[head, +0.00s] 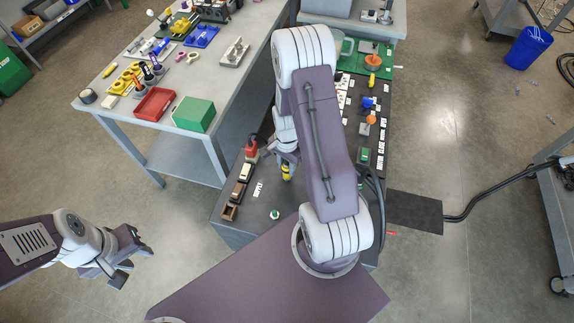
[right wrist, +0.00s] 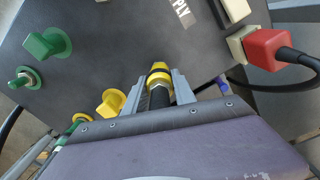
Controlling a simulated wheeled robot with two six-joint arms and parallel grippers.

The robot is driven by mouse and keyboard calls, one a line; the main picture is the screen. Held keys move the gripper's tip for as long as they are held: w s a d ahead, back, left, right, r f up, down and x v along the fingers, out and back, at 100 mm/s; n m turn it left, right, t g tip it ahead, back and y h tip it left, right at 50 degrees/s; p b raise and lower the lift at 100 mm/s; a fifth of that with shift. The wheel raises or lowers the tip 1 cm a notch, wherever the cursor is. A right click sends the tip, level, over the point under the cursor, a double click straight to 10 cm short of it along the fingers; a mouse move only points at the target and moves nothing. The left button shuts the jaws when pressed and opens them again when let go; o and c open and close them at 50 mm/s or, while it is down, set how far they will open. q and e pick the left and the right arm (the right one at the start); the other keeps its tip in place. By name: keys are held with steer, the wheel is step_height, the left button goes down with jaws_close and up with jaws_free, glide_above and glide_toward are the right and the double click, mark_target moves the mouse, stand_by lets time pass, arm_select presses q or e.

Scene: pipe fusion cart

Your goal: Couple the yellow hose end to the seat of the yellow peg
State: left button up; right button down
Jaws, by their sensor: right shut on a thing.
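My right gripper (right wrist: 160,88) is shut on the yellow hose end (right wrist: 159,69), a yellow-banded fitting with a black body between the fingers. In the head view the yellow hose end (head: 286,173) shows just below my right gripper (head: 286,161), over the dark cart top. I cannot tell whether it touches the surface. In the right wrist view a yellow peg or handle (right wrist: 110,102) stands left of the fingers. A yellow-ringed fitting (right wrist: 82,117) beside it is partly hidden by my gripper. My left gripper (head: 128,268) is empty and looks open, over the floor.
A green handle (right wrist: 47,44) and a green-ringed fitting (right wrist: 23,78) stand at the left in the wrist view. A red plug (right wrist: 268,48) with a black cable is at the right. A table (head: 137,118) with a red tray (head: 155,104) and green box (head: 194,114) stands left of the cart.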

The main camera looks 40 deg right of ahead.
steer(key=shift+f, duration=0.25)
steer(key=c, duration=0.9)
jaws_free()
steer(key=shift+c, duration=0.2)
steer(key=shift+r, duration=0.15)
step_height(320, 180, up, 9)
steer(key=shift+f, duration=0.1)
